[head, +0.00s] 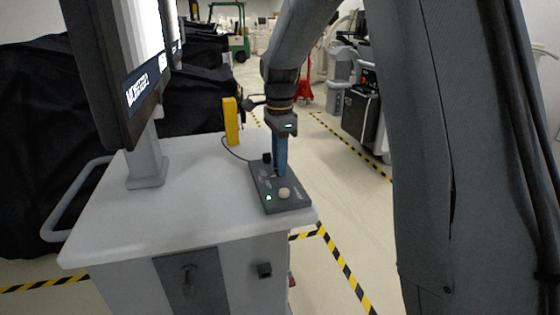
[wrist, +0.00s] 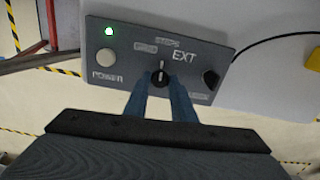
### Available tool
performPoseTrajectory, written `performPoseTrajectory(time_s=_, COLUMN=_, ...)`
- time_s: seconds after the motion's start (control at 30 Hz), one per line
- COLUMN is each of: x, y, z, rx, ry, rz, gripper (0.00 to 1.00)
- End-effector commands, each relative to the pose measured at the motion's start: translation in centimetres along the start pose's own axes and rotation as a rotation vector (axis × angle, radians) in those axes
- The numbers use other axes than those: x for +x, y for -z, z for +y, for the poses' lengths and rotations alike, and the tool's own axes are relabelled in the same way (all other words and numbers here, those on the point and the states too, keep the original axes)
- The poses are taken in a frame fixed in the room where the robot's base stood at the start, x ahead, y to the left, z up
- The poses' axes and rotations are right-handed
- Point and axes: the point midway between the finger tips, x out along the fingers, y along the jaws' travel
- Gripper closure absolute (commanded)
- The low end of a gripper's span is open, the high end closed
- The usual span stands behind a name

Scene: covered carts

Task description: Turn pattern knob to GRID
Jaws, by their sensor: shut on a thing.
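A dark control box (head: 265,187) lies near the right edge of the cart's white top. In the wrist view, the box (wrist: 125,75) has a black pattern knob (wrist: 160,77) in its middle, with a white pointer line aimed up in the picture. Labels arc above the knob; EXT is readable at its upper right, the others are too blurred to read surely. My gripper (wrist: 160,84) is shut on the knob, one blue finger on each side. In the head view my gripper (head: 281,170) points straight down onto the box, and its fingers hide the knob.
The box also bears a pale power button (wrist: 107,54), a lit green lamp (wrist: 109,31) and a second black knob (wrist: 210,78). A monitor (head: 110,70) stands on the left of the cart top (head: 200,190). A yellow device (head: 231,121) stands behind the box, near a cable.

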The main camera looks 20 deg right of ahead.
Motion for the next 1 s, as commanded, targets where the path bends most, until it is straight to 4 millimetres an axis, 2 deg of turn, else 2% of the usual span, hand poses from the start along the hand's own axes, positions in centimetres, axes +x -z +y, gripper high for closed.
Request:
performPoseTrajectory(time_s=0.7, x=-0.17, y=-0.02, z=0.01, rx=-0.550, ry=0.001, rz=0.000, gripper=0.99)
performPoseTrajectory(time_s=1.0, x=-0.14, y=-0.02, z=-0.03, rx=-0.693, ry=0.002, rz=0.000, gripper=0.99)
